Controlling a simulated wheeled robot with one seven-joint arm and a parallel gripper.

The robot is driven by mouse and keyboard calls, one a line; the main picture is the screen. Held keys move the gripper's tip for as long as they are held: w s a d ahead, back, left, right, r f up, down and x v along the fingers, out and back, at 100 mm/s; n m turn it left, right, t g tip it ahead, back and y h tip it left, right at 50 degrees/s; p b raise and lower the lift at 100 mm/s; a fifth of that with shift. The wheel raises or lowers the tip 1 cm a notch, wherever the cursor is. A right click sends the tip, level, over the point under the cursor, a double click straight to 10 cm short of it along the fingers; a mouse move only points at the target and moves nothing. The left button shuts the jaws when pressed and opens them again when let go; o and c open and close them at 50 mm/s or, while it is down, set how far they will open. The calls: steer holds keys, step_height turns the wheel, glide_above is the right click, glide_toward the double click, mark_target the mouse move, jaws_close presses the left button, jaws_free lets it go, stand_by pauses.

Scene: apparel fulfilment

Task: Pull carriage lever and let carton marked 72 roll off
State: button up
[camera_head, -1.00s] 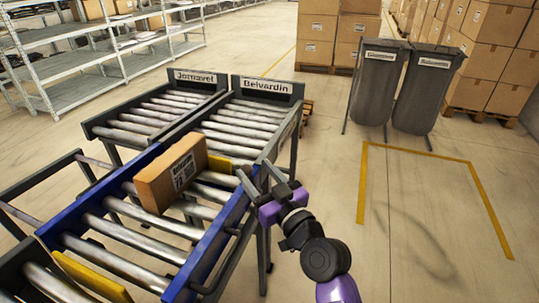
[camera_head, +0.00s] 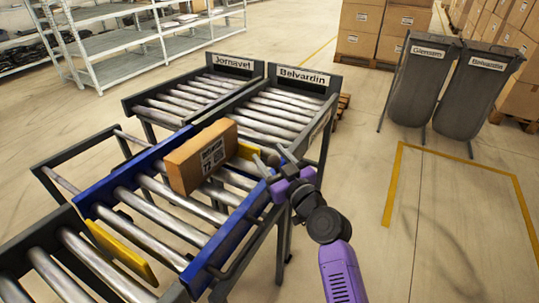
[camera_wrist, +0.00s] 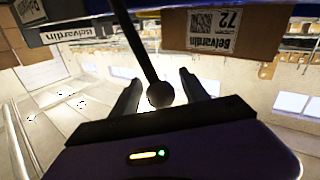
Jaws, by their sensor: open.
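The brown carton marked 72 (camera_head: 199,158) rests on the rollers of the blue-framed carriage (camera_head: 216,248), near its far end. Its label reads 72 and Belvardin in the wrist view (camera_wrist: 222,32). A yellow plate (camera_head: 247,160) stands just beyond it. The carriage lever (camera_wrist: 150,70), a dark rod with a round knob, shows in the wrist view; in the head view I cannot make it out. My gripper (camera_head: 272,160) is at the carriage's right far corner. In the wrist view its open fingers (camera_wrist: 164,92) are on either side of the knob, with gaps.
Beyond the carriage are two roller lanes signed Jornavel (camera_head: 234,64) and Belvardin (camera_head: 303,77); the carriage faces the Belvardin one. A near conveyor (camera_head: 55,262) has its own yellow plate (camera_head: 120,253). Grey bins (camera_head: 424,85) stand at right. The floor right of my arm is clear.

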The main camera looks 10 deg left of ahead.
steer(key=shift+w+a, duration=0.25)
steer(key=shift+w, duration=0.05)
jaws_close()
stand_by(1.3)
